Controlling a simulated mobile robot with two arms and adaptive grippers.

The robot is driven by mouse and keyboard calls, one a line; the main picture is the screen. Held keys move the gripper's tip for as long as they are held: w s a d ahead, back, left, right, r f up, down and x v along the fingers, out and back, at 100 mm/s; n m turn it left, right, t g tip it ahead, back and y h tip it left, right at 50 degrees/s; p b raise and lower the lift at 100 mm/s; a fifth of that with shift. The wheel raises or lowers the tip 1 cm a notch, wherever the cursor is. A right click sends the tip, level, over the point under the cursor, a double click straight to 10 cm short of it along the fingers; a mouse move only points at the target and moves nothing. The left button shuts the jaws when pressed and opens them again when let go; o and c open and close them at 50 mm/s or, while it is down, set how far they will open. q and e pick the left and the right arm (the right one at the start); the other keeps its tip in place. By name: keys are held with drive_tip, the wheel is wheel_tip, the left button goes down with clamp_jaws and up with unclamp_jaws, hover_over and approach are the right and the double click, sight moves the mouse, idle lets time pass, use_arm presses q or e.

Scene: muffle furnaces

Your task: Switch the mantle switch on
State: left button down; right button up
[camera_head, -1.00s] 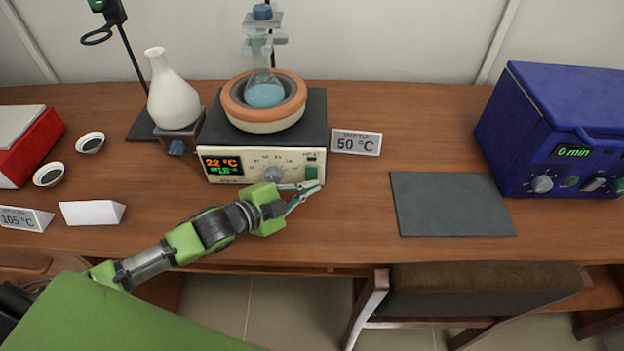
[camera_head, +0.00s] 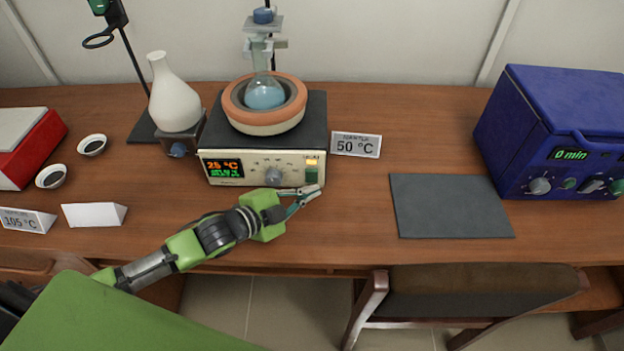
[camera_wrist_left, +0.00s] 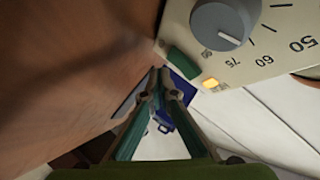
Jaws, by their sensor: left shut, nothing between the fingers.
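The heating mantle (camera_head: 262,121) has a terracotta-rimmed bowl on a box with a cream front panel. Its display (camera_head: 223,167) reads 25 °C in orange, with green text below. The green mantle switch (camera_head: 311,174) is at the panel's right end, under a lit amber lamp (camera_head: 312,162). The wrist view shows the switch (camera_wrist_left: 184,64), lit lamp (camera_wrist_left: 210,83) and grey dial (camera_wrist_left: 225,24). My left gripper (camera_head: 312,190) is shut and empty, just in front of and below the switch. Contact is not clear. My right gripper is out of view.
A flask (camera_head: 265,92) of blue liquid sits in the bowl. A 50 °C card (camera_head: 356,145) stands right of the mantle. A white flask (camera_head: 173,95) stands left. The front table edge is clear.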

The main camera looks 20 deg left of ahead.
use_arm(q)
drive_tip(key=shift+s, duration=0.1)
drive_tip(key=s, duration=0.1)
drive_tip(key=s+p, duration=0.1)
drive_tip(key=s+d+p, duration=0.1)
drive_tip(key=shift+s+r, duration=0.3)
drive_tip(key=shift+r, duration=0.05)
drive_tip(key=shift+s+d+p, duration=0.2)
drive_tip(key=shift+s+p, duration=0.3)
drive_tip(key=shift+s, duration=0.1)
drive_tip(key=shift+f, duration=0.1)
